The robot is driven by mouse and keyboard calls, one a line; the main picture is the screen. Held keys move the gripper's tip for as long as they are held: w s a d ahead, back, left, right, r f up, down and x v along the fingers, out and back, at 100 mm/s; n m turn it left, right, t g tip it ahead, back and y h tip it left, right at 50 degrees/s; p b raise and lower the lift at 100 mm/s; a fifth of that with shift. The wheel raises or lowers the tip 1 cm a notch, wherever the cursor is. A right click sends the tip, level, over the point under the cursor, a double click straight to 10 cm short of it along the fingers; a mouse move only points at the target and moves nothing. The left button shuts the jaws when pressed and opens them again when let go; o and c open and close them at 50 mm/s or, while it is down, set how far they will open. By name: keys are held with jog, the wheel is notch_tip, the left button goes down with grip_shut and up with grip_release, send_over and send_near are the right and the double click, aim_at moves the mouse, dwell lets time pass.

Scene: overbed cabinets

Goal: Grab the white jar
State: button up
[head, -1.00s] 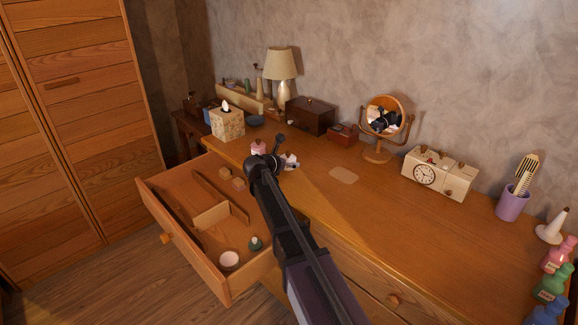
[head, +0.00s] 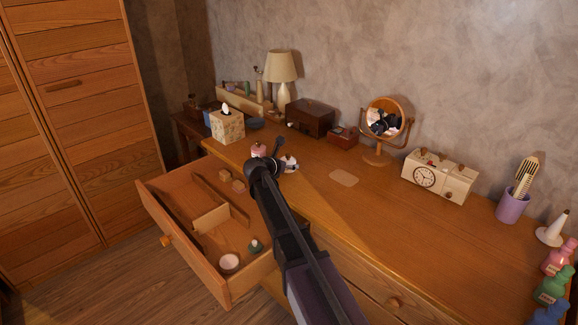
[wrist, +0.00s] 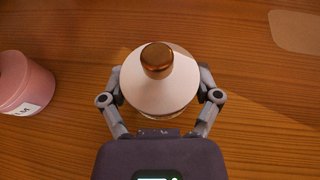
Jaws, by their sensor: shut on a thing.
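The white jar (wrist: 160,98) has a round white lid with a shiny copper knob and stands on the wooden dresser top. In the wrist view my gripper (wrist: 160,104) has a finger on each side of it, and the fingers are closed against its sides. In the head view the jar (head: 291,163) shows just right of my gripper (head: 277,164), partly hidden by it. The jar's lower body is mostly hidden under its lid.
A pink jar (wrist: 24,83) with a label stands close on the left. An open drawer (head: 185,245) with dividers and small items juts out below. A tissue box (head: 227,126), red box (head: 342,135), round mirror (head: 384,118) and clock radio (head: 440,177) stand behind.

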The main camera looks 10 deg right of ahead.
aim_at(288, 154)
jog(key=shift+r, duration=0.15)
jog(key=shift+r+p, duration=1.75)
jog(key=shift+p, duration=0.15)
jog(key=s+a, duration=0.3)
jog(key=s, duration=0.4)
jog(key=s+a+r+p, duration=0.1)
jog(key=s+a, duration=0.3)
jog(key=s, duration=0.3)
jog(key=shift+s, duration=0.25)
